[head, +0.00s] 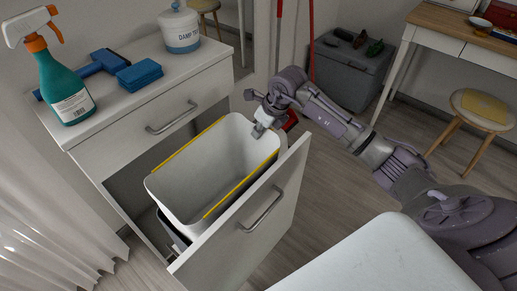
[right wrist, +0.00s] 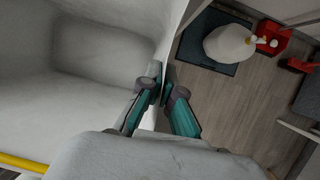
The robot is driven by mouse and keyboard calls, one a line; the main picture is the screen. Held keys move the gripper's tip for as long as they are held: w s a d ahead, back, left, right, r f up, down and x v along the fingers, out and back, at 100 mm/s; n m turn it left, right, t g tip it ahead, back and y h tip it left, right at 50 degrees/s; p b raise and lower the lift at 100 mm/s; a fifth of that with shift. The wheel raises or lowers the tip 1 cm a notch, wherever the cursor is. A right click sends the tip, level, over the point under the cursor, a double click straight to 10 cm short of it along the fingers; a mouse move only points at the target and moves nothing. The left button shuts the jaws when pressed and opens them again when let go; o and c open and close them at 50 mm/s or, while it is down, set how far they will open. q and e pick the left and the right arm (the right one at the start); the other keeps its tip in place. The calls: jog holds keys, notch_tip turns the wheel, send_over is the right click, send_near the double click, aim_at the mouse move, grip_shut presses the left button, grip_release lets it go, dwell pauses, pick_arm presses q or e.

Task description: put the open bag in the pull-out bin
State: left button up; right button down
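The open bag (head: 222,150) is a white, box-shaped liner with yellow bands along two top edges. In the head view it stands mouth up in the pulled-out drawer, its rim above the drawer front. A dark grey bin edge (head: 174,232) shows below its near corner; how deep the bag sits in the bin is hidden. My right gripper (head: 262,124) is at the bag's far right rim. In the right wrist view its fingers (right wrist: 163,88) are close together on either side of the bag's white wall (right wrist: 100,95), pinching it. My left gripper is not in view.
The drawer front (head: 252,228) stands out from the white cabinet. A spray bottle (head: 62,85), a blue sponge (head: 140,75) and a white tub (head: 180,30) stand on top. The right wrist view shows a white bundle (right wrist: 230,44) on a dark floor mat beside a red dustpan (right wrist: 272,38).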

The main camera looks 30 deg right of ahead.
aim_at(259, 147)
notch_tip(259, 147, down, 7)
jog(key=shift+r+b, duration=0.1)
jog(key=shift+b, duration=0.4)
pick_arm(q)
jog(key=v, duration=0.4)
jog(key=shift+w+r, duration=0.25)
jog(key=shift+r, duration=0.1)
